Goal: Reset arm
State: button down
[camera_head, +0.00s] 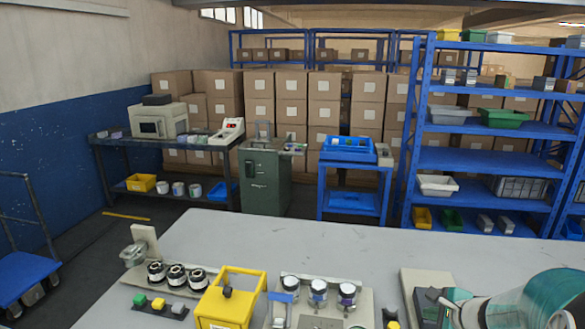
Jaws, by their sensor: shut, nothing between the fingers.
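The light grey work table (330,240) spreads across the lower part of the view. A yellow open-frame box (223,310) stands at the front, left of the middle.
Left of the yellow box are several dark round parts (177,276) and a button strip (160,305). Right of it, silver-topped cylinders (318,291) sit on a base. The table's back half is clear. Blue shelves (465,160), a green cabinet (265,178) and stacked cartons (292,85) stand behind.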

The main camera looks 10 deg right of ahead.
jog(key=s+a+r+n+g+y, duration=0.1)
jog(key=a+r+n, duration=0.2)
jog(key=a, duration=0.2)
jog(key=a+r+n+y, duration=0.1)
jog(key=a+r+n, duration=0.15)
jog(key=a, duration=0.25)
jog(key=s+a+r+n+g+h, duration=0.1)
jog(key=s+a+r+n, duration=0.2)
jog(key=s+a+n, duration=0.3)
jog(key=s+a+r+n+g+h, duration=0.1)
jog(key=s+a+r+n+h, duration=0.1)
jog(key=s+a+n, duration=0.4)
jog(key=s+r+n, duration=0.1)
jog(key=s+n, duration=0.3)
jog(key=n, duration=0.1)
jog(key=shift+s+r+g, duration=0.15)
jog(key=shift+r+g, duration=0.15)
jog(key=shift+r, duration=0.1)
